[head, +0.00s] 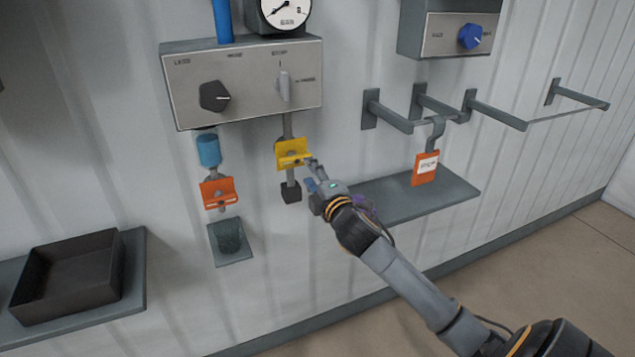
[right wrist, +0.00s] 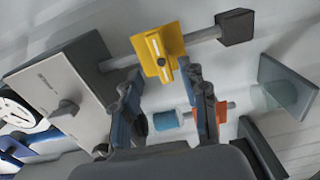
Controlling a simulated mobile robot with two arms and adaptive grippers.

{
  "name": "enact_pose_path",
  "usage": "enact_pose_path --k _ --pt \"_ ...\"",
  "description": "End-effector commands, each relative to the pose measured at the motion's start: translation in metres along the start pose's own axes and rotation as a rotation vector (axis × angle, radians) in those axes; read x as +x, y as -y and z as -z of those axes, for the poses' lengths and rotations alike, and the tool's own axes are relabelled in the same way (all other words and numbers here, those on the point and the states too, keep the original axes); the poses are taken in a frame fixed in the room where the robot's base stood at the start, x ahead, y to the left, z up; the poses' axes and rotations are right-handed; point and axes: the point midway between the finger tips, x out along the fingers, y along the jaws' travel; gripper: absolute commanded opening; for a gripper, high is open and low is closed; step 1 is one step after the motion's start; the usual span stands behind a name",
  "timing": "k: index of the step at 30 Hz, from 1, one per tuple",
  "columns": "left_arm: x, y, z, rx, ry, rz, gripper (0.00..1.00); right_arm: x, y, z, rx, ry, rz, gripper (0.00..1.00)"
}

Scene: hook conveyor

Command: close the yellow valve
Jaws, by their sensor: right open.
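The yellow valve (head: 293,153) sits on a vertical grey pipe below the control box in the head view. Its yellow handle plate stretches across the pipe. In the right wrist view the yellow valve (right wrist: 157,52) lies just beyond the fingertips, near the gap between them. My right gripper (head: 312,172) is at the valve's lower right in the head view. It is open, with its two fingers (right wrist: 163,80) apart and nothing held between them. I cannot tell whether a finger touches the valve. My left gripper is not in view.
An orange valve (head: 218,192) hangs on the pipe to the left, below a blue cylinder (head: 208,149). The control box (head: 240,80) is above. A shelf (head: 400,212) and wall hooks (head: 440,105) with an orange tag (head: 425,169) are at right. A black tray (head: 68,272) is at left.

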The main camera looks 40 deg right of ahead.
Motion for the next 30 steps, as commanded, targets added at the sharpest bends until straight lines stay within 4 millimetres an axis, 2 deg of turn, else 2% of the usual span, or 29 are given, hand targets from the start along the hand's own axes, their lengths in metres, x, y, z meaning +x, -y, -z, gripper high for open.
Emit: enact_pose_path --k 3,9,26,29,30 --pt "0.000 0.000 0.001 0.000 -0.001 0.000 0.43 -0.021 0.001 0.000 0.000 -0.002 0.001 0.43" --pt "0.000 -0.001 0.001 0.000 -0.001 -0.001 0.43 -0.037 0.000 0.000 0.000 0.000 0.000 0.43" --pt "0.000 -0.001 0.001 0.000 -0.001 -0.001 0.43 -0.039 0.000 0.000 0.001 0.000 0.000 0.43" --pt "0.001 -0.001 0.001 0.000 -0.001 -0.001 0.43 -0.037 0.011 -0.001 0.013 0.003 0.017 0.43" --pt "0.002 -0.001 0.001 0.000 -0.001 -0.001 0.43 -0.036 0.022 -0.003 0.026 0.007 0.036 0.43"
